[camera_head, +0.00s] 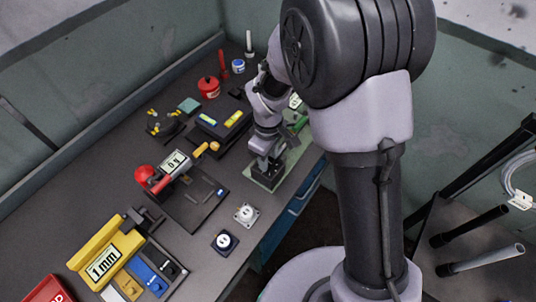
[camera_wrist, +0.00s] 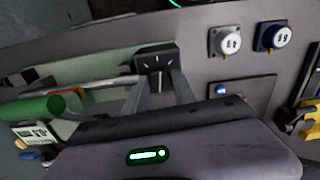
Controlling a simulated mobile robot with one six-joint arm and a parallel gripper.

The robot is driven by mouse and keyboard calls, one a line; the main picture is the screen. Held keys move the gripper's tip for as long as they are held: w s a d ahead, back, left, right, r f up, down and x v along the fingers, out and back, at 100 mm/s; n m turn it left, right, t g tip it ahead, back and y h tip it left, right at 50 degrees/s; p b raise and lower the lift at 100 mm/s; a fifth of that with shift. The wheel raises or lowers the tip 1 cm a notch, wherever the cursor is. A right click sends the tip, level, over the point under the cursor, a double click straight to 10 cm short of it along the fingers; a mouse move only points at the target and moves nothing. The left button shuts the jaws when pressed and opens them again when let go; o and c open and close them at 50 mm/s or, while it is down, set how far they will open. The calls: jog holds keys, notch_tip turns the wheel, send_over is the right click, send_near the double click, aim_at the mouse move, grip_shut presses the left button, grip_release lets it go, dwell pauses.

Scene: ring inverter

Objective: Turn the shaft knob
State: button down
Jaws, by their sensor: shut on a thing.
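The shaft knob looks like a dark block with pale tick marks (camera_wrist: 155,58) in the wrist view. My gripper (camera_wrist: 160,82) has its two grey fingers on either side of the block's near part and is shut on it. A grey rod (camera_wrist: 100,84) runs left from near the block toward a green cylinder (camera_wrist: 42,108). In the head view my gripper (camera_head: 264,168) points down over a pale green plate (camera_head: 270,184) at the bench's right edge.
A white dial unit (camera_head: 246,213) and a dark blue one (camera_head: 225,242) sit on the bench nearby.

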jog(key=shift+n+p, duration=0.3)
jog(key=shift+n, duration=0.6)
jog(key=c, duration=1)
grip_release()
jog(key=shift+c, duration=0.2)
notch_tip(320, 180, up, 18)
jog(key=p, duration=0.5)
jog(key=shift+f, duration=0.25)
